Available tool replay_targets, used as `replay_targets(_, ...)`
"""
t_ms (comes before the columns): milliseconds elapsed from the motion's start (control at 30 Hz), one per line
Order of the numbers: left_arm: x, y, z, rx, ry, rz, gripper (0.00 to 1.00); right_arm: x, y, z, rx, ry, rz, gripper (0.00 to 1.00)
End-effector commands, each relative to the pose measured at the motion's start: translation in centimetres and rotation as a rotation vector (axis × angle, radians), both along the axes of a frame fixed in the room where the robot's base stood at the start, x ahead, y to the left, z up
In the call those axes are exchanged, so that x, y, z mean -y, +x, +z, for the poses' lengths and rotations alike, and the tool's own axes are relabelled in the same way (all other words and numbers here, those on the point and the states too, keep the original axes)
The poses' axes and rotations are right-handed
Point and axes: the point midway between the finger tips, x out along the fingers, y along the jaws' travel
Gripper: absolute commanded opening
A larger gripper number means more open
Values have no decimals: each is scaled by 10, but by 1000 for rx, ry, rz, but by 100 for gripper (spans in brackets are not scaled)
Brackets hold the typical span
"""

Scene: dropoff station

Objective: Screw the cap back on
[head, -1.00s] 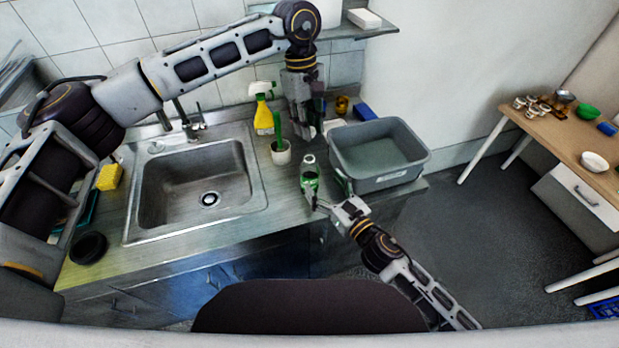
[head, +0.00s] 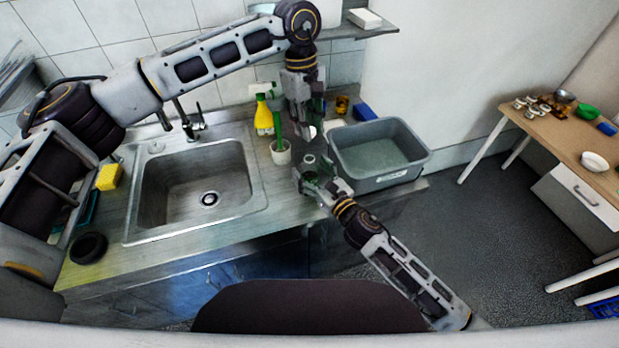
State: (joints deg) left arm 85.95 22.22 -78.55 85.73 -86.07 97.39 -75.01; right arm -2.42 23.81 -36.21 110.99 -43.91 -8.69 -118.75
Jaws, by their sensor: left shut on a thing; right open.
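A green bottle (head: 309,160) stands on the steel counter to the right of the sink, and its open pale neck faces up. My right gripper (head: 311,178) is open, with its fingers at the bottle from the front. It hides most of the bottle's body, and I cannot tell whether the fingers touch it. My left gripper (head: 307,131) points down above and behind the bottle. It is shut on a small pale thing, apparently the cap (head: 312,132), mostly hidden by the fingers. The cap is apart from the bottle neck.
A grey bin (head: 400,179) stands close on the right. A white pot with a green-handled brush (head: 281,151) and a yellow spray bottle (head: 263,117) stand to the left of the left gripper. The sink (head: 197,190) is further left. A blue block (head: 364,112) lies behind the bin.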

Motion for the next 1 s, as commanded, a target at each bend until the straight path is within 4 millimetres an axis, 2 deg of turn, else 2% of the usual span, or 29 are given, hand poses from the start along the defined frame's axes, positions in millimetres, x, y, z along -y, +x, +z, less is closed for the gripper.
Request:
replay_targets(533,0,0,0,0,0,0,18,-5,7,0,0,-1,0,75)
replay_targets(1000,0,0,0,0,0,0,18,-5,7,0,0,-1,0,14)
